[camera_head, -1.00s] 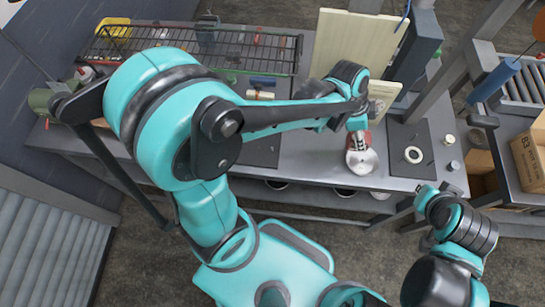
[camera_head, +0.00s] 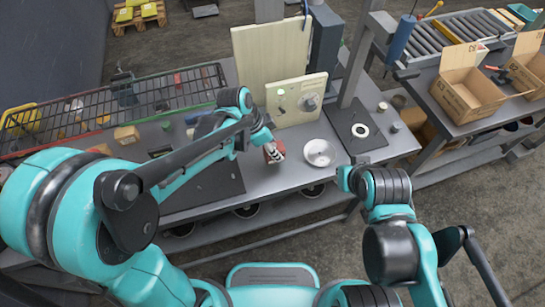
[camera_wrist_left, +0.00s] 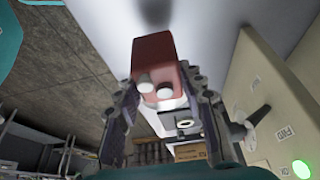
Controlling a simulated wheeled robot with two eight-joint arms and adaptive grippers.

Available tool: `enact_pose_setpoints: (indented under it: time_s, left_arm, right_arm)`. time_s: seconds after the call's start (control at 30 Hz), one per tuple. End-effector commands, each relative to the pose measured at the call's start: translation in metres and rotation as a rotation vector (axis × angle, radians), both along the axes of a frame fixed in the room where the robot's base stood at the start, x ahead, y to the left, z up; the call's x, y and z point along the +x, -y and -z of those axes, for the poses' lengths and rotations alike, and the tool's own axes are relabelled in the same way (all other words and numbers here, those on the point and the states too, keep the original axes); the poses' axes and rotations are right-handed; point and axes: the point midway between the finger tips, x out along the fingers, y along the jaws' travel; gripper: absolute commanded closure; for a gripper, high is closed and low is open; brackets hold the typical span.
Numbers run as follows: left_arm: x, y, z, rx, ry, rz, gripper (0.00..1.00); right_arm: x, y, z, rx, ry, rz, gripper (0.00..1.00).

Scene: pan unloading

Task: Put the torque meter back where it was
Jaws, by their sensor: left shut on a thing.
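The torque meter, a small red box-shaped device (camera_head: 274,152), is at the front middle of the grey workbench, left of the round metal pan (camera_head: 319,153). My left gripper (camera_head: 268,145) is shut on it. I cannot tell whether the meter touches the bench. My right gripper (camera_head: 345,178) is at the bench's front edge, below the pan; its finger opening is not clear.
A cream panel with a knob and green light (camera_head: 296,100) stands behind the meter. A black mat with a white ring (camera_head: 358,131) lies right of the pan. A wire rack (camera_head: 130,105) is at the left. Cardboard boxes (camera_head: 467,88) stand on the right table.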

Motion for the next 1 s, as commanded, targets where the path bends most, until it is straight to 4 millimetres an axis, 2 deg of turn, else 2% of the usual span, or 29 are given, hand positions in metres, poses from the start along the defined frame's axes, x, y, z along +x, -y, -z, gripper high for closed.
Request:
enact_pose_setpoints:
  time_s: [0.17, 0.37, 0.77, 0.8, 0.83, 0.87, 1.0]
  left_arm:
    - [0.000, -0.004, 0.012, 0.000, 0.000, 0.000, 1.00]
    - [0.001, -0.004, 0.042, 0.000, 0.000, 0.000, 1.00]
    - [0.000, -0.003, 0.047, 0.000, 0.000, 0.000, 1.00]
    - [0.000, -0.003, 0.045, 0.000, 0.000, 0.000, 0.51]
    - [0.000, -0.003, 0.045, 0.000, 0.000, 0.000, 0.43]
    - [0.000, -0.003, 0.045, 0.000, 0.000, 0.000, 0.40]
    - [0.000, -0.003, 0.045, 0.000, 0.000, 0.000, 0.40]
  right_arm:
    - [0.000, 0.000, 0.005, 0.000, 0.000, 0.000, 1.00]
    - [0.000, 0.000, 0.018, 0.000, 0.000, 0.000, 1.00]
    - [0.000, 0.000, 0.021, 0.000, 0.000, 0.000, 1.00]
    - [0.000, 0.000, 0.019, 0.000, 0.000, 0.000, 1.00]
    - [0.000, 0.000, 0.019, 0.000, 0.000, 0.000, 1.00]
    - [0.000, 0.000, 0.019, 0.000, 0.000, 0.000, 1.00]
    - [0.000, 0.000, 0.019, 0.000, 0.000, 0.000, 1.00]
